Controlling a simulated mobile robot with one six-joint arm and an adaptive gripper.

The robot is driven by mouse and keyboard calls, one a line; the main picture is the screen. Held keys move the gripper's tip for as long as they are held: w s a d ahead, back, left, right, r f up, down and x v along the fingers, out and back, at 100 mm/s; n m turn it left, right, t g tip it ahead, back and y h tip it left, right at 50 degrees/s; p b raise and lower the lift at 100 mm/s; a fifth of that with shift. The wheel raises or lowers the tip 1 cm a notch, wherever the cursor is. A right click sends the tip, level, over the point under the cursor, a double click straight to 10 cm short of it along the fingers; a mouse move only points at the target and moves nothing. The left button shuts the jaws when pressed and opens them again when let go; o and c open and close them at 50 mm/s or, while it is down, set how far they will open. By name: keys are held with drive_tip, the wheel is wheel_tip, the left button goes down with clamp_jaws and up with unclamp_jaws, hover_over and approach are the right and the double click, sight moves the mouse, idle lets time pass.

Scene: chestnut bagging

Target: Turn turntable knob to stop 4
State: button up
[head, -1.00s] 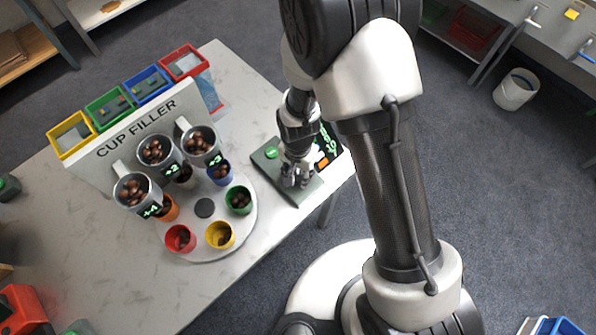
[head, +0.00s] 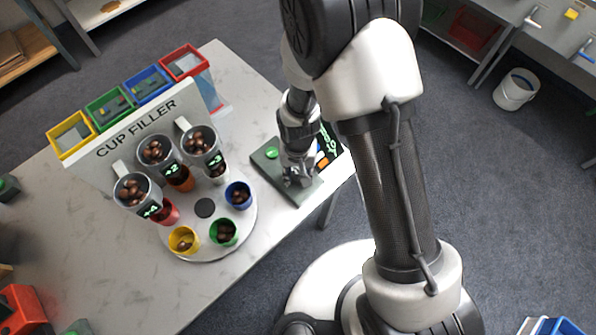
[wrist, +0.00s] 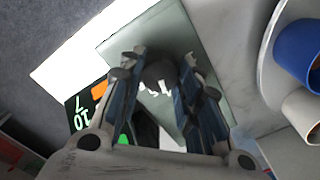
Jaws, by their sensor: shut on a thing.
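My gripper (head: 298,180) is over the grey-green control plate (head: 267,167) at the table's right side. In the wrist view my gripper (wrist: 160,78) is shut on the dark round knob (wrist: 160,72), with a finger on each side. The fingers hide part of the knob, and its stop marks cannot be read. The turntable (head: 244,222) carries several cups. The red cup (head: 169,212) is below the +4 dispenser, the orange cup (head: 181,181) below +2, and the white cup (head: 216,172) below +3. The blue (head: 238,196), green (head: 222,233) and yellow (head: 184,240) cups are towards the right and front.
The cup filler board (head: 140,130) stands behind the turntable, with several coloured bins behind it. A green button (head: 271,153) is on the plate. A display with green digits (wrist: 82,112) lies beside it, partly hidden.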

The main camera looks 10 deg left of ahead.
sight(298, 175)
drive_tip(key=o, duration=1.1)
wheel_tip(298, 175, up, 12)
idle(0.7)
